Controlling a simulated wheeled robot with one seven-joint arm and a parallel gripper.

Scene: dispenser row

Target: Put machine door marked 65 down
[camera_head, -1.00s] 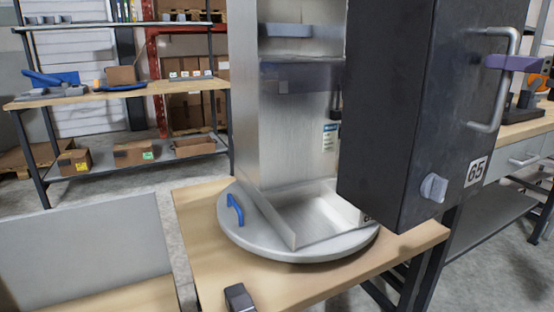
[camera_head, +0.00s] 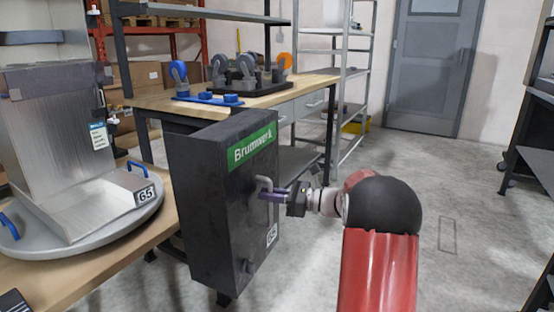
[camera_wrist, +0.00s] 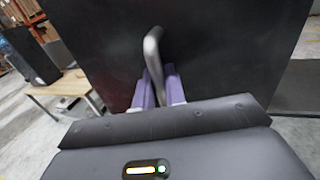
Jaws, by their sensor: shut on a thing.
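The machine door marked 65 (camera_head: 215,190) is a dark box-like cover with a green label, a metal handle and a small 65 plate. In the head view it hangs in the air beside the right edge of the wooden table. My gripper (camera_head: 272,194) is shut on its handle. In the wrist view the purple fingers of my gripper (camera_wrist: 158,88) sit on both sides of the metal handle (camera_wrist: 153,60), against the door's dark face (camera_wrist: 225,50). The opened machine (camera_head: 50,130) stands on a round grey base (camera_head: 110,233) with a 65 tag.
A wooden workbench (camera_head: 300,88) with casters on it stands behind the door. A metal rack (camera_head: 350,75) and a grey room door (camera_head: 425,65) are farther back. The floor (camera_head: 470,220) to the right is open.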

